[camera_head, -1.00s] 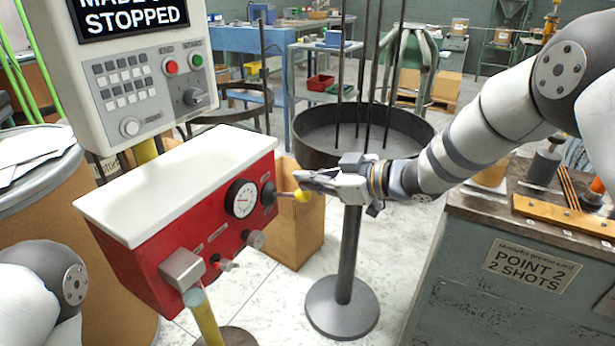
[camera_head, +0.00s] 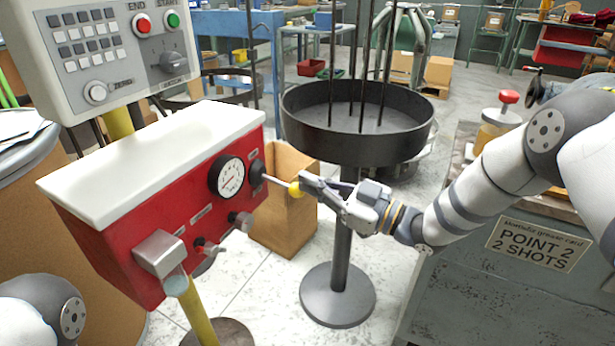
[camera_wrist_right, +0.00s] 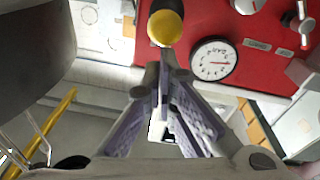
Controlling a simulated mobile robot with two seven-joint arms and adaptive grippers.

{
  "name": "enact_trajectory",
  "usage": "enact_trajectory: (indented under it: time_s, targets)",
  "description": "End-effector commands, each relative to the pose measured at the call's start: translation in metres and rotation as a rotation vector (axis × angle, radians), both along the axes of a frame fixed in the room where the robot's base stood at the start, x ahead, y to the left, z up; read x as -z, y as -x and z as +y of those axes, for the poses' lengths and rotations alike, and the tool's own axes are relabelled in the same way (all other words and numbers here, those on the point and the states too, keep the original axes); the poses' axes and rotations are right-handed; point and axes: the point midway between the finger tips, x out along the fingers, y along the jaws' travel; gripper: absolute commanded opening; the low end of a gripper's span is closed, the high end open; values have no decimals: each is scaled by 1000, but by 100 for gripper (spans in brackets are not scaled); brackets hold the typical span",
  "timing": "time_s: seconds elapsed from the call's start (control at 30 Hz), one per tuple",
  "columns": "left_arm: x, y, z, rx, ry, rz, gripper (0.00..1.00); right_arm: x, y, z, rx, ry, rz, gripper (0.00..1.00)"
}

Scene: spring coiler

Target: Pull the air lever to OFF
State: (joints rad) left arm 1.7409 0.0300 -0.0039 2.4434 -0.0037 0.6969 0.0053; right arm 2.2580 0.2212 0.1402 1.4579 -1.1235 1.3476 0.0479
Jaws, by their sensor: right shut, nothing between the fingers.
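The air lever is a thin rod ending in a yellow knob (camera_head: 295,189). It sticks out from a round black mount (camera_head: 257,171) at the right end of the red panel box (camera_head: 130,240). The knob also shows in the right wrist view (camera_wrist_right: 165,27), just beyond my fingertips. My right gripper (camera_head: 307,182) is shut and empty, its fingertips close beside the knob. It also shows in the right wrist view (camera_wrist_right: 158,74); I cannot tell whether it touches the knob. The lever's OFF marking is too small to read. My left gripper is out of view.
A round gauge (camera_head: 228,177) sits left of the lever, with small valves below. A control console (camera_head: 115,50) stands above. A black round bin with rods (camera_head: 350,130) stands behind my gripper. A cardboard box (camera_head: 285,225) is below. A grey-green cabinet (camera_head: 480,260) stands at right.

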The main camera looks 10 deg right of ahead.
Motion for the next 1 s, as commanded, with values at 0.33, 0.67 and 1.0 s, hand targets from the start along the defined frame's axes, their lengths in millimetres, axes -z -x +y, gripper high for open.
enact_trajectory:
  time_s: [0.33, 0.67, 1.0]
  targets:
    - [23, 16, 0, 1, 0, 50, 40, 27, 1, -2, -1, -104, -73, 0]
    - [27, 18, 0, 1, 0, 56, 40, 32, 1, -1, -2, -103, -75, 0]
    - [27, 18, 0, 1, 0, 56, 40, 32, 1, -1, -1, -101, -74, 0]
